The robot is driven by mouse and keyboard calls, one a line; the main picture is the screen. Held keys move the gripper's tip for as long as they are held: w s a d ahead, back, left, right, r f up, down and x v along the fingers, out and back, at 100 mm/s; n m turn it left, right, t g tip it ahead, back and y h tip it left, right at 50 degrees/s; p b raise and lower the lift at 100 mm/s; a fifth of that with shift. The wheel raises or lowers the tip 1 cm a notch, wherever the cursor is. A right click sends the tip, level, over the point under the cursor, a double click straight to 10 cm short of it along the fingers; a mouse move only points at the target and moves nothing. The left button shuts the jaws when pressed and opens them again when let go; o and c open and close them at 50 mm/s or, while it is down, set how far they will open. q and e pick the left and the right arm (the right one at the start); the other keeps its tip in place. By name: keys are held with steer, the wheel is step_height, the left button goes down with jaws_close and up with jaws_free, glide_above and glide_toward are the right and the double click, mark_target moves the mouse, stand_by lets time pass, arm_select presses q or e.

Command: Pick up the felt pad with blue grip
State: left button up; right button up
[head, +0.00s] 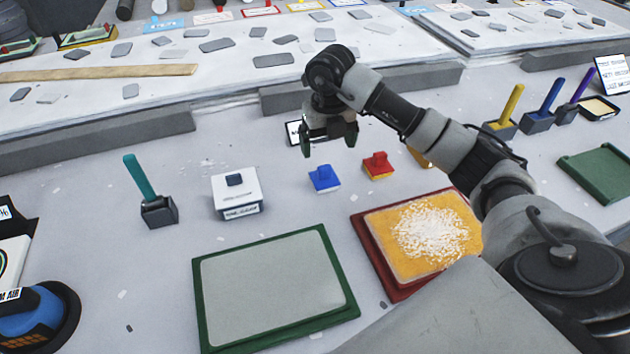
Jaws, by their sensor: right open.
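The felt pad with blue grip (323,178) sits on the grey table near the middle of the head view, its blue block standing on a pale base. My right gripper (330,148) hangs above and behind it in the picture, fingers pointing down and apart. The gripper is open, with nothing between its fingers, and is not touching the pad. My right arm reaches in from the lower right. My left gripper is not in view.
A pad with red grip (377,165) stands just right of the blue one. A white box (236,192) and a teal-handled tool (150,190) stand left. A green-rimmed tray (275,285) and a red tray (365,235) with orange sheet lie in front.

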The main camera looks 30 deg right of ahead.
mark_target(325, 166)
step_height(325, 166, down, 5)
steer(key=shift+d+r, duration=0.1)
steer(key=shift+r, duration=0.05)
steer(key=shift+w+a+f+p, duration=0.15)
steer(key=shift+f+p, duration=0.15)
steer(key=shift+f, duration=1.05)
steer(key=shift+w+a+f+p, duration=0.15)
steer(key=shift+f+p, duration=0.1)
steer(key=shift+f, duration=1.1)
steer(key=shift+d, duration=0.1)
steer(key=c, duration=1)
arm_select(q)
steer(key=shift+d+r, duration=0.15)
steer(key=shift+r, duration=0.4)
arm_select(e)
steer(key=shift+r, duration=0.1)
